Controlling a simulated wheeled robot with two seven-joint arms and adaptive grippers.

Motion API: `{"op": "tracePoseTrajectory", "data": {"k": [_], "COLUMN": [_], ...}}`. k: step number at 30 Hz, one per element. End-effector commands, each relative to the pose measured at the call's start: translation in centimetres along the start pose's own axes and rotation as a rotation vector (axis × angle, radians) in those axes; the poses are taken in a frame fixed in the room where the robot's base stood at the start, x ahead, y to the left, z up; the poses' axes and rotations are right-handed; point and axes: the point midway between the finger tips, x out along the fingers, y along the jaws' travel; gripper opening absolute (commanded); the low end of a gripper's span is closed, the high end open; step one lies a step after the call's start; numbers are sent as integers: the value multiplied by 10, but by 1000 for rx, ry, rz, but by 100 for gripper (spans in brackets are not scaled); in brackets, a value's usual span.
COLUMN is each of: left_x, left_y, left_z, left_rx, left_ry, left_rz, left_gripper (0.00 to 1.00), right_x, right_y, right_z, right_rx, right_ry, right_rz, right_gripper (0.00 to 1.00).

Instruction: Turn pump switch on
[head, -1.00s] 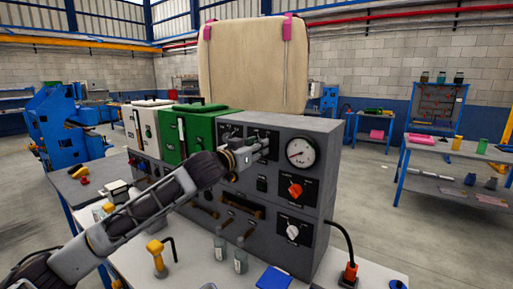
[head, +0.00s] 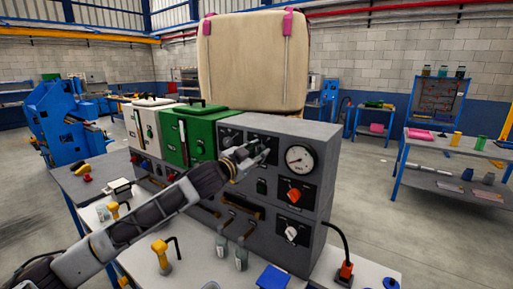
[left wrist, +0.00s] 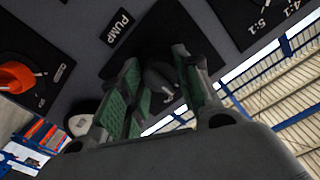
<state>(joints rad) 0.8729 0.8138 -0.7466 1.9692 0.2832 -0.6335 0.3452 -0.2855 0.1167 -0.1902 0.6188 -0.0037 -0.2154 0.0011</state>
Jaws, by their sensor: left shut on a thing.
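The grey panel box (head: 262,225) stands on the table with a round dial gauge (head: 299,158), an orange knob (head: 293,195) and a white knob (head: 291,232). My left gripper (head: 264,151) is at the panel's upper part, left of the gauge. In the left wrist view the pump switch (left wrist: 161,78) is a dark knob on a black plate near the PUMP label (left wrist: 118,28). The gripper's green-padded fingers (left wrist: 158,88) are shut on it, one on each side. In the head view the gripper hides the switch. My right gripper is not in view.
A green box (head: 196,135) and a white box (head: 150,128) adjoin the panel at left. A black cable runs to an orange plug (head: 346,271).

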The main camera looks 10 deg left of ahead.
Motion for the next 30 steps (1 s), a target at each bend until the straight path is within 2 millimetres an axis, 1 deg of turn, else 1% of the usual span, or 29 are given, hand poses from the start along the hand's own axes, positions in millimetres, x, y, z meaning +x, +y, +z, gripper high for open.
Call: {"op": "tracePoseTrajectory", "data": {"k": [1, 3, 13, 18, 20, 23, 30], "left_x": [0, 0, 0, 0, 0, 0, 0], "left_y": [-1, -1, -1, -1, -1, -1, 0], "left_z": [-2, -2, -2, -1, -1, -1, 0], "left_rx": [30, 79, 311, 419, 451, 497, 560], "left_ry": [-3, -3, -2, -3, -3, -2, -1], "left_rz": [1, 1, 1, 1, 2, 1, 1], "left_gripper": [9, 9, 9, 9, 9, 9, 9], "right_x": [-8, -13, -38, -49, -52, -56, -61], "right_y": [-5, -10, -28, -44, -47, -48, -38], "right_z": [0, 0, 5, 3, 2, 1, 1], "right_rx": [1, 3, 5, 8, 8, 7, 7], "right_ry": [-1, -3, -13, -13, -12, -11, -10], "right_rz": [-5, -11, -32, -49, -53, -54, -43], "right_gripper": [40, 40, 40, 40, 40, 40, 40]}}
